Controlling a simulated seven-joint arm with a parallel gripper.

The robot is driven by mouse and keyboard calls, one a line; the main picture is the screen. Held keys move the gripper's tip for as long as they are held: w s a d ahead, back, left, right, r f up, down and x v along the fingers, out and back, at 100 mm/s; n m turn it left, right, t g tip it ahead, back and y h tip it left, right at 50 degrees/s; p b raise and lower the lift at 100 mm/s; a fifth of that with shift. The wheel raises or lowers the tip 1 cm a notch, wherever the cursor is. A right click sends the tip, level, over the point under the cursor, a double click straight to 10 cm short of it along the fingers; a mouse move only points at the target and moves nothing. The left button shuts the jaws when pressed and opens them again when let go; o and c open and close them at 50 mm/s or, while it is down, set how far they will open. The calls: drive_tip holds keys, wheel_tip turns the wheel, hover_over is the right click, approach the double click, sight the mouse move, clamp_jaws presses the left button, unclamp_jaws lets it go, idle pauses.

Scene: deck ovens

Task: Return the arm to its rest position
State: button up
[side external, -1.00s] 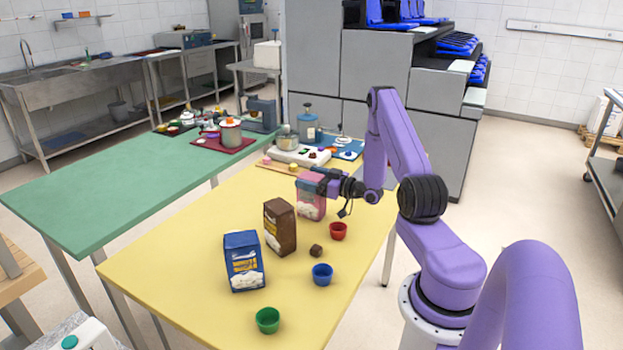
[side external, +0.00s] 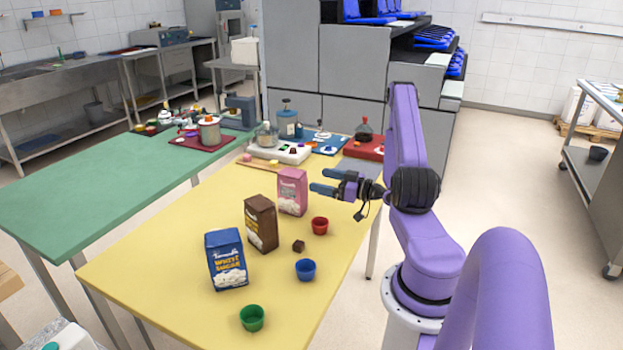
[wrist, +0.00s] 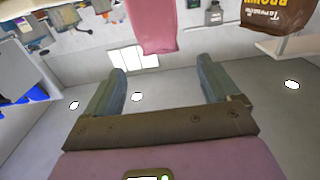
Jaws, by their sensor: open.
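My gripper (side external: 322,181) is open and empty in the side external view. It is held out over the right edge of the yellow table (side external: 150,275), just right of the pink bag (side external: 292,192) and apart from it. In the wrist view both fingers (wrist: 160,88) are spread with nothing between them. The pink bag (wrist: 152,22) shows beyond the fingers, and part of the brown bag (wrist: 275,14) shows at the top right.
The brown bag (side external: 261,223) and the blue bag (side external: 226,259) stand on the yellow table. A red tray (side external: 365,150) is at the back. Open floor lies right of the arm.

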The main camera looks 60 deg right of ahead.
drive_tip(key=shift+s, duration=0.55)
